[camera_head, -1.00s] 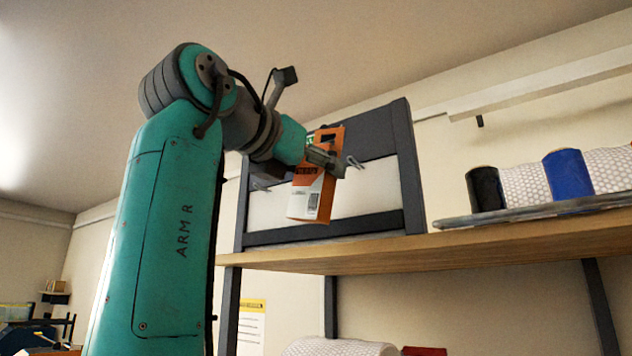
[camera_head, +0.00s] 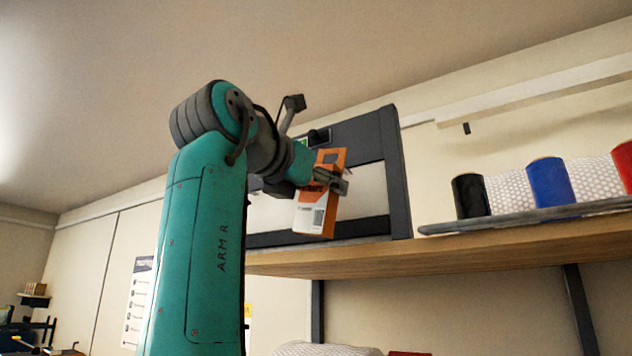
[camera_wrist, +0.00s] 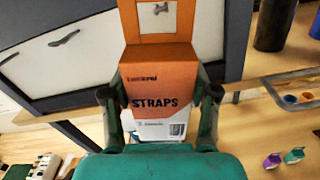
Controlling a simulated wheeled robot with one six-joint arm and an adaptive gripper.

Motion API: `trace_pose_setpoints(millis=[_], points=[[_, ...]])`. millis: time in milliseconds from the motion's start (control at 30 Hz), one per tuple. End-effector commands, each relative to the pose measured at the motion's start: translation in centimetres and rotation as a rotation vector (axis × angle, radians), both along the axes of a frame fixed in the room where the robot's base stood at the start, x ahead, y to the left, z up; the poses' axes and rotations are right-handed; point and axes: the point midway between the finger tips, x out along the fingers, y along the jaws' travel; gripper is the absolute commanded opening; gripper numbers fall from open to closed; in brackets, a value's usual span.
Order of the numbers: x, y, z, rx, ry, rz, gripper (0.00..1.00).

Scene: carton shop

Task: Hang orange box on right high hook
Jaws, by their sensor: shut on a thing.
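The orange box (camera_head: 318,205), orange and white with STRAPS lettering, is held upright with a slight tilt in my gripper (camera_head: 342,182). The wrist view shows my gripper's fingers (camera_wrist: 163,95) shut on both sides of the box (camera_wrist: 160,72). Its orange hang tab (camera_wrist: 128,20) with a square hole stands above the body. Through the hole a small metal hook (camera_wrist: 160,8) shows; I cannot tell whether it passes through. Another hook (camera_wrist: 62,42) is on the rack panel at the left. In the head view the box and gripper hide most of the hook area.
The dark-framed rack (camera_head: 397,170) with a pale panel stands on a wooden shelf (camera_head: 440,255). To its right, a grey ledge (camera_head: 500,222) carries a black roll (camera_head: 470,196), a blue roll (camera_head: 550,182) and a red roll (camera_head: 624,165).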

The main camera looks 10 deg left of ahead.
Motion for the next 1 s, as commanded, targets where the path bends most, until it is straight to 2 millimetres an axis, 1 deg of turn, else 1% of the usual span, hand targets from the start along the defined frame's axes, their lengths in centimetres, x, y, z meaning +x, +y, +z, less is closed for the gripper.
trace_pose_setpoints(millis=[700,1000], points=[[3.5,-1.3,-0.3,0.0,-0.001,-0.001,0.21],[4.3,-1.6,-0.9,0.0,0.0,0.0,0.21]])
